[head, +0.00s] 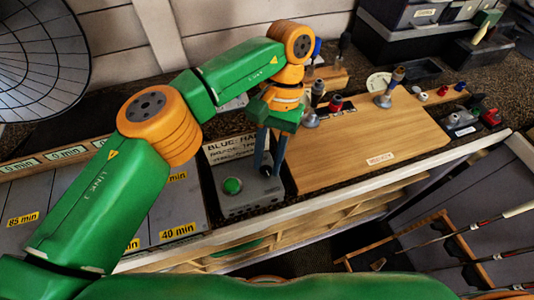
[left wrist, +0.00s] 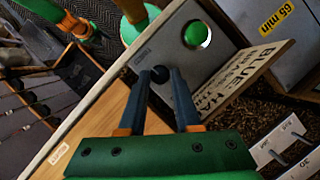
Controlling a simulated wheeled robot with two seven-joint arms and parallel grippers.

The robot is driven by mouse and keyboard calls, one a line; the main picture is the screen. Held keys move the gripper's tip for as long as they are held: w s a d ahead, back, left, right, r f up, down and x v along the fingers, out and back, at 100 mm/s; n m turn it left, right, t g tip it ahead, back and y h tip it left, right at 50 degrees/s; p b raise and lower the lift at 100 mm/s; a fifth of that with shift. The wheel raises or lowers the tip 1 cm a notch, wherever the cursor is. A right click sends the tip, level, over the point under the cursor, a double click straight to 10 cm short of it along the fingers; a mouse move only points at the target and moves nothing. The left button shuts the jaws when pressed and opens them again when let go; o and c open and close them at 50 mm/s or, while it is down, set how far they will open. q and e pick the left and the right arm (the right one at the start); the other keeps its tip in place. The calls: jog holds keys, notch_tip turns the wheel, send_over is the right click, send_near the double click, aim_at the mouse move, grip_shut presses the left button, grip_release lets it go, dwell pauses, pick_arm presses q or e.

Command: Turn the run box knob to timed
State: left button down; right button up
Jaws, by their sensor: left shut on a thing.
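The run box (head: 240,196) is a grey metal box at the counter's front edge, with a green button (head: 232,186) on its left and a lettered sign standing at its back. Its black knob (head: 266,171) is on the right side of the box. My left gripper (head: 268,168) points down over the box with its fingers around the knob. In the left wrist view the knob (left wrist: 160,74) sits between the fingertips of the left gripper (left wrist: 160,80), which is shut on it. The knob's pointer and markings are too small to read.
A wooden board (head: 370,145) lies right of the box, with upright tools and small coloured parts on it. A tray with minute labels (head: 180,231) lies to the left. Golf clubs (head: 470,228) rest on a rack at the lower right.

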aim_at(263, 174)
pick_arm(q)
jog(key=shift+m, duration=0.6)
jog(key=c, duration=0.6)
grip_release()
jog(key=shift+y, duration=0.3)
notch_tip(263, 174, up, 3)
jog(key=shift+w+r+p, duration=0.1)
jog(key=shift+p, duration=0.7)
jog(key=s+r+b, duration=0.1)
jog(key=s+r, duration=0.2)
jog(key=s, duration=0.1)
jog(key=s+r+b, duration=0.1)
jog(key=s+r, duration=0.2)
jog(key=s, duration=0.2)
jog(key=s+r+b, duration=0.2)
jog(key=s+r, duration=0.1)
jog(key=s, duration=0.2)
jog(key=shift+s+r, duration=0.1)
jog(key=shift+r, duration=0.3)
